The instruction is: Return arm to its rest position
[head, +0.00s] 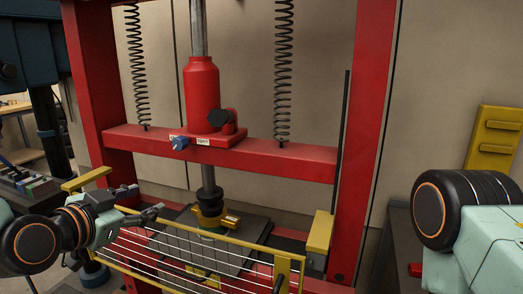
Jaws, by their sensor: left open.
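My left arm comes in from the left edge, low in the head view, with its dark joints and pale green link. My left gripper (149,199) is open, with nothing between its fingers. It is in front of the red press frame, near the left end of the yellow wire guard. My right arm (485,225) shows only as a black ringed joint and pale green link at the right edge. Its gripper is out of view.
The red hydraulic press (225,150) fills the middle, with a red jack (202,95) and two springs. A yellow-framed wire guard (200,255) crosses its lower front. A yellow-black part (210,212) is under the ram. A yellow rack (495,140) is at right.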

